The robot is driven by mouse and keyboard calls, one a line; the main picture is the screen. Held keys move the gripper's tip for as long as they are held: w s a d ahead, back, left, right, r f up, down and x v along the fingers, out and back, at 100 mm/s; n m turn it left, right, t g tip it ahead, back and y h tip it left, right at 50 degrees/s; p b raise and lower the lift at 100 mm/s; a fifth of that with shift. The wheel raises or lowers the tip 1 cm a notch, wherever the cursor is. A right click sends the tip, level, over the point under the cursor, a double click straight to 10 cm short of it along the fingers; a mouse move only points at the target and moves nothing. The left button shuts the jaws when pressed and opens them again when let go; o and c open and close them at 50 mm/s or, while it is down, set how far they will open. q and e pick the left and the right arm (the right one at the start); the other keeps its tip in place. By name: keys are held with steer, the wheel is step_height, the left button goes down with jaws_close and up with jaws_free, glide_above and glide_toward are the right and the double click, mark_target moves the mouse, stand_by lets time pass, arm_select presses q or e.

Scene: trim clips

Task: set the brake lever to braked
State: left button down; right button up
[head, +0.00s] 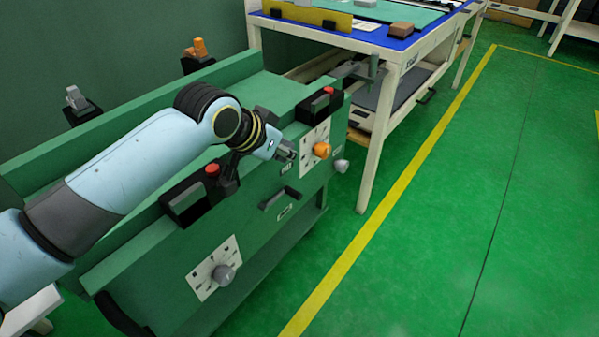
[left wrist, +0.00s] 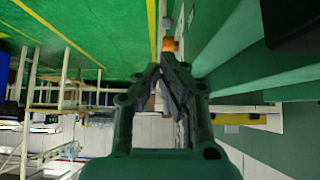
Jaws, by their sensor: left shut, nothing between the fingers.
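A green cabinet (head: 265,90) carries several controls, and I cannot tell by label which is the brake lever. On its front are an orange knob (head: 322,150) and a grey knob (head: 223,275), each on a white marked plate. At its back stand a grey lever-like part (head: 76,98) and an orange one (head: 197,47), on black bases. My left gripper (head: 287,152) is shut and empty, just left of the orange knob in the head view; I cannot tell whether they touch. The left wrist view shows its closed fingers (left wrist: 170,64) with an orange part (left wrist: 169,45) beyond. My right gripper is out of view.
Black boxes with red buttons (head: 212,170) (head: 328,91) sit along the cabinet's front top edge. A black handle (head: 280,198) and a grey ball knob (head: 341,166) stick out in front. A white-legged table (head: 375,150) stands behind right. The green floor (head: 450,220) is clear.

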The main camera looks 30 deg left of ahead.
arm_select(q)
steer(key=w+f+b, duration=0.1)
steer(key=f, duration=0.2)
steer(key=w+f+b, duration=0.1)
steer(key=f+b, duration=0.1)
steer(key=f, duration=0.2)
steer(key=w+f+b, duration=0.1)
steer(key=w+f, duration=0.1)
steer(key=f, duration=0.1)
steer(key=shift+d+f+b, duration=0.25)
steer(key=shift+f+b, duration=0.05)
steer(key=shift+f, duration=0.1)
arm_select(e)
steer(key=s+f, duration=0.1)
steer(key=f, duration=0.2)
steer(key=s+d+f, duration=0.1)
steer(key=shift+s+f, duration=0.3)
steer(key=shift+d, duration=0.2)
arm_select(q)
steer(key=shift+w, duration=0.1)
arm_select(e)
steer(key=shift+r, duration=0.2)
arm_select(q)
steer(key=shift+w+f+g+p, duration=0.15)
steer(key=shift+f+g+p, duration=0.1)
steer(key=shift+g+p, duration=0.3)
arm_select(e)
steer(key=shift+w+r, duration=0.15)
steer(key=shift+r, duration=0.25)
